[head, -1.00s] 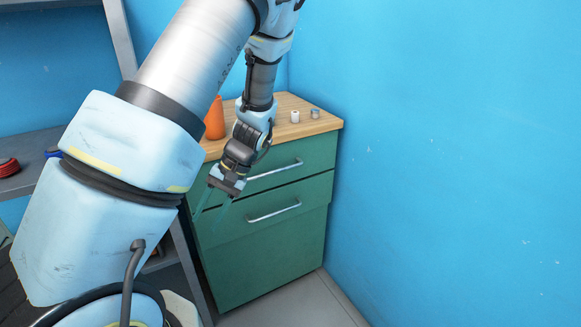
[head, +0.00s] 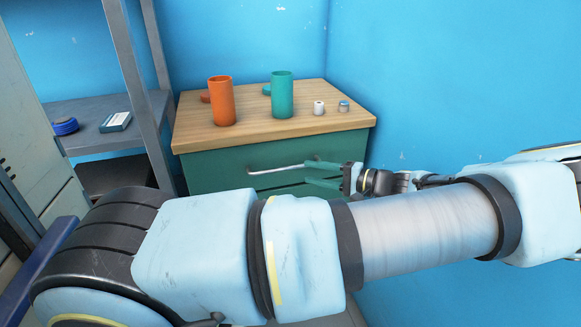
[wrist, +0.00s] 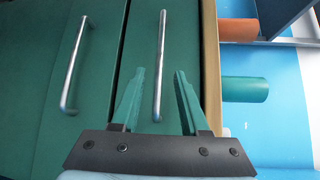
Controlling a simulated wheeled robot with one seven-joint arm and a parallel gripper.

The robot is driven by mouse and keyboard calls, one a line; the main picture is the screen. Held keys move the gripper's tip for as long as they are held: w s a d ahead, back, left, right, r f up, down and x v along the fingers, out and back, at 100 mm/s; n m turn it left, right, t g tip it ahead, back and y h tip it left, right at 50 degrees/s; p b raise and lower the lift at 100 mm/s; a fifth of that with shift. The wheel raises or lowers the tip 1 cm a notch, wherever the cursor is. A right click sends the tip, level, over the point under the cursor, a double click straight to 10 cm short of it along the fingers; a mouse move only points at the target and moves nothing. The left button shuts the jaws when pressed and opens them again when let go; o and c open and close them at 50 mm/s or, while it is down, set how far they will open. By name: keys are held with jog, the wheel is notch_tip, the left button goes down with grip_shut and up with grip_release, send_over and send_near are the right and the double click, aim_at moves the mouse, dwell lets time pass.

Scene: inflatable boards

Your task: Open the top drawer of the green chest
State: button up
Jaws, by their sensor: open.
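The green chest (head: 215,171) stands in the corner under a wooden top. Its top drawer looks shut and has a silver bar handle (head: 275,169). My gripper (head: 312,174) is open with teal fingers and comes in from the right at the handle's right end. In the wrist view, the top handle (wrist: 162,50) runs between the two spread fingers, its near end lying between them. Whether the fingers touch it or stand short of it, I cannot tell. The lower drawer's handle (wrist: 75,62) is left of the fingers. My arm hides the lower chest in the head view.
On the wooden top (head: 240,138) stand an orange cup (head: 222,102), a teal cup (head: 282,96) and small items (head: 319,107). A grey shelf (head: 90,125) is on the left. The blue wall (head: 450,80) is close on the right.

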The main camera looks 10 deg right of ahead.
aim_at(288, 167)
jog(key=p+x, duration=0.1)
jog(key=x, duration=0.7)
jog(key=shift+a, duration=0.1)
grip_shut()
dwell(1.2)
